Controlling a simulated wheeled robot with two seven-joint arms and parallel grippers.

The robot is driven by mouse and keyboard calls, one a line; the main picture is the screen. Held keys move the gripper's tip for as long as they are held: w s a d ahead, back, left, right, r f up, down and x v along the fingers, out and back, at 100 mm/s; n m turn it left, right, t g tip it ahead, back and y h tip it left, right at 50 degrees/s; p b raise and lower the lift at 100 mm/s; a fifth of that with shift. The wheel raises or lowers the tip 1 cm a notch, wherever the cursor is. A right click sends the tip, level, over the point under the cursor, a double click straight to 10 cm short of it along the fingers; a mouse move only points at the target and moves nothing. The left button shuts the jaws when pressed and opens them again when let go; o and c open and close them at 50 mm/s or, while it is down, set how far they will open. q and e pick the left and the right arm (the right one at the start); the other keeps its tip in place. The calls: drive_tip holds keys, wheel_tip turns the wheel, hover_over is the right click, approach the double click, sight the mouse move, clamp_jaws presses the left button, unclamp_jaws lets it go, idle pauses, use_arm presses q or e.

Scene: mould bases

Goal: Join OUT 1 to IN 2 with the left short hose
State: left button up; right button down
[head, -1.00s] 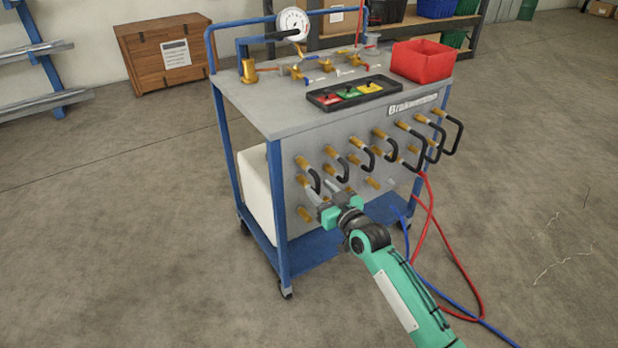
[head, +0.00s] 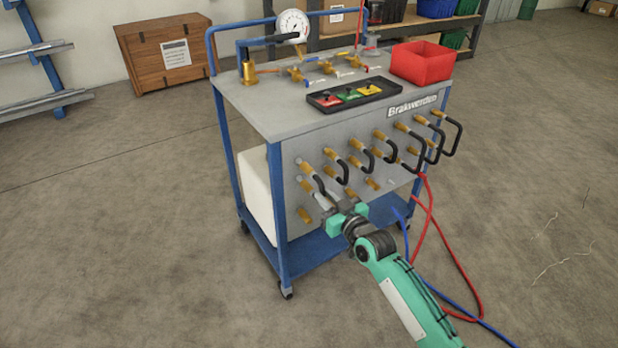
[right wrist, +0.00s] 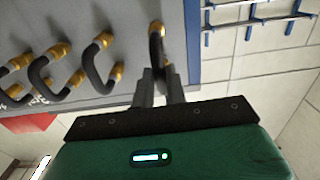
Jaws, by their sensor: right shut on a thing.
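The leftmost black short hose (head: 319,183) hangs from a brass fitting (head: 305,167) in the upper row of the trolley's front panel (head: 292,150). My right gripper (head: 323,198) is shut on this hose near its lower part. In the right wrist view the fingers (right wrist: 161,78) close around the hose (right wrist: 154,52), whose far end sits at a brass fitting (right wrist: 156,27). The held part is partly hidden by the fingers. Brass stubs show in the lower row, one at the lower left (head: 304,215). I cannot read OUT 1 or IN 2. My left gripper is not in view.
Several other black hoses (head: 388,150) hang close to the right of the gripper. Red (head: 470,283) and blue (head: 450,297) lines trail onto the floor. A red bin (head: 422,63) and a black tray (head: 353,94) stand on the trolley top.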

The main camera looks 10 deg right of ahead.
drive_tip(key=shift+p+v, duration=0.7)
drive_tip(key=shift+v, duration=0.9)
drive_tip(key=shift+r, duration=0.1)
drive_tip(key=p+v, duration=0.2)
drive_tip(key=v, duration=0.4)
drive_tip(key=shift+a+r+p, duration=0.1)
drive_tip(key=shift+p, duration=0.2)
